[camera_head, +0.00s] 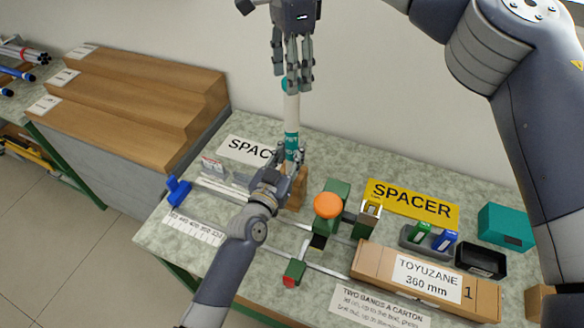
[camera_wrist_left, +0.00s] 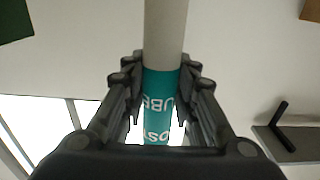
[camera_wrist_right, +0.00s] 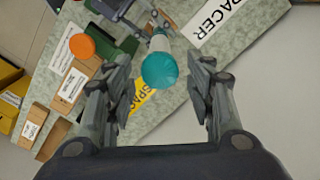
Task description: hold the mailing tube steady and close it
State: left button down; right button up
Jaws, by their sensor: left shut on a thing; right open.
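The mailing tube (camera_head: 291,108) stands upright on the bench, white with a teal printed band and a teal cap (camera_head: 290,84) at its top end. My left gripper (camera_head: 290,157) is shut on the tube at the teal band (camera_wrist_left: 162,90), low down. My right gripper (camera_head: 293,80) points down over the top end, its fingers open on either side of the cap. In the right wrist view the cap (camera_wrist_right: 160,70) shows as a round teal disc between the spread fingers, with space on both sides. I cannot tell how deep the cap sits. The tube's foot is hidden by my left gripper.
A green device with an orange knob (camera_head: 327,205) stands right of my left gripper. A long cardboard box (camera_head: 375,262), a yellow SPACER sign (camera_head: 430,205), a black tray (camera_head: 481,261) and a teal box (camera_head: 505,227) lie further right. Wooden steps (camera_head: 150,90) stand left.

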jog(key=shift+f, duration=0.4)
jog(key=shift+c, duration=0.4)
jog(key=c, duration=1)
jog(key=m, duration=0.3)
jog(key=shift+c, duration=0.2)
jog(key=m, duration=1.2)
jog(key=o, duration=1.2)
jog(key=shift+o, duration=0.2)
